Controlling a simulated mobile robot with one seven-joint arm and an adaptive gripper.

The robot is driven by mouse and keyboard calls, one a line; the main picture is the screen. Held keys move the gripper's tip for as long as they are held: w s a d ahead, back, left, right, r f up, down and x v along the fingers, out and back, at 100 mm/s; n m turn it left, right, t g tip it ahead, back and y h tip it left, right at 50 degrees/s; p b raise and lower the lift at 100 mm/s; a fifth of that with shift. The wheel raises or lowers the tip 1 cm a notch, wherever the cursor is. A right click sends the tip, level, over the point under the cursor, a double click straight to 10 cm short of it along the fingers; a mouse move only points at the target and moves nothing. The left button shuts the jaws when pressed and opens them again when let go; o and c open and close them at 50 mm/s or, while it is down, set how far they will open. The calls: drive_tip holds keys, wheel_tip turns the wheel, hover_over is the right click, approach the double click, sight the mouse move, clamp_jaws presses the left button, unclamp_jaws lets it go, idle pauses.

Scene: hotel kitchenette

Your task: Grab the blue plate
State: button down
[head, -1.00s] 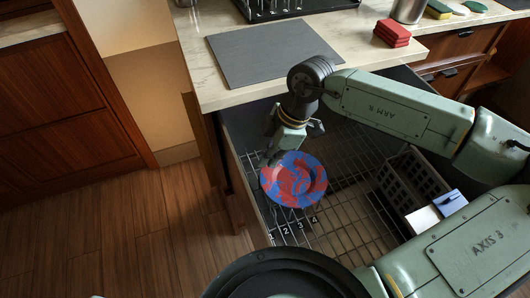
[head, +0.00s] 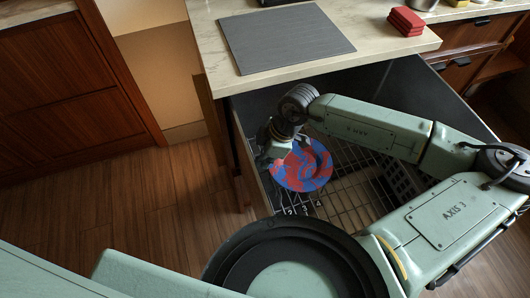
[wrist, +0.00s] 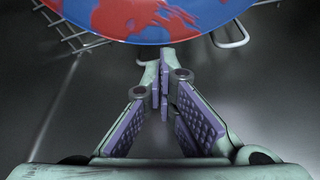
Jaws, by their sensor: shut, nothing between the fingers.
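The blue plate (head: 312,170) has red swirls and rests in the wire rack inside the open drawer. Its lower edge also shows at the top of the wrist view (wrist: 150,18). My gripper (head: 272,158) is at the plate's left edge in the head view, partly hidden by my wrist. In the wrist view, my gripper's fingers (wrist: 163,88) are shut together with nothing between them. The fingertips are just below the plate's rim in the picture; I cannot tell whether they touch it.
The wire rack (head: 345,205) has number tags along its front. A dark basket (head: 399,184) stands in the drawer at the right, partly hidden by my arm. The counter (head: 400,50) overhangs the drawer's back, with a grey mat (head: 285,38) and red blocks (head: 406,21) on it.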

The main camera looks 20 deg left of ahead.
drive_tip(key=shift+d+f, duration=0.1)
drive_tip(key=shift+w+d+f+b, duration=0.1)
drive_tip(key=shift+w+d+b, duration=0.2)
drive_tip(key=shift+d+b, duration=0.7)
drive_tip(key=shift+a+r, duration=0.15)
drive_tip(key=shift+r, duration=0.05)
